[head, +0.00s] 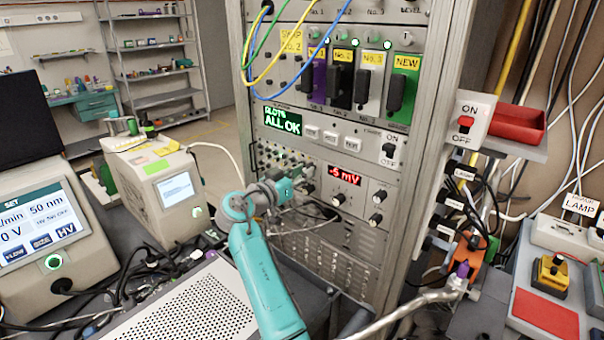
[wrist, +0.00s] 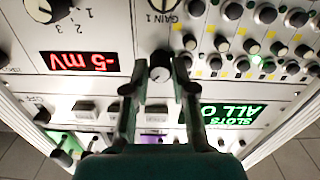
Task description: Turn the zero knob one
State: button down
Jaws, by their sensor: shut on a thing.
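My gripper (head: 300,184) reaches the instrument panel just left of the red display (head: 344,175), which reads -5 mV. In the wrist view, which is upside down, my gripper (wrist: 160,76) has its two fingers on either side of a small dark knob with a pale face, the zero knob one (wrist: 160,64), and is shut on it. The knob's own label cannot be read; the GAIN 1 marking is on the panel beside it. The red display (wrist: 80,62) shows -5 mV here too. In the head view my gripper covers the knob.
Small knobs and sockets (wrist: 250,40) crowd the panel beside my gripper. Above in the head view are the green ALL OK display (head: 282,121), white buttons (head: 330,136) and an ON/OFF switch (head: 389,150). Cables hang in front of the upper rack.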

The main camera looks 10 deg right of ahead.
jog(key=m, duration=0.3)
jog(key=shift+m, duration=0.3)
dwell(0.3)
jog(key=c, duration=0.9)
grip_release()
jog(key=shift+c, duration=0.2)
jog(key=shift+a, duration=0.1)
jog(key=v, duration=1.1)
jog(key=shift+s+a, duration=0.25)
jog(key=shift+a, duration=0.05)
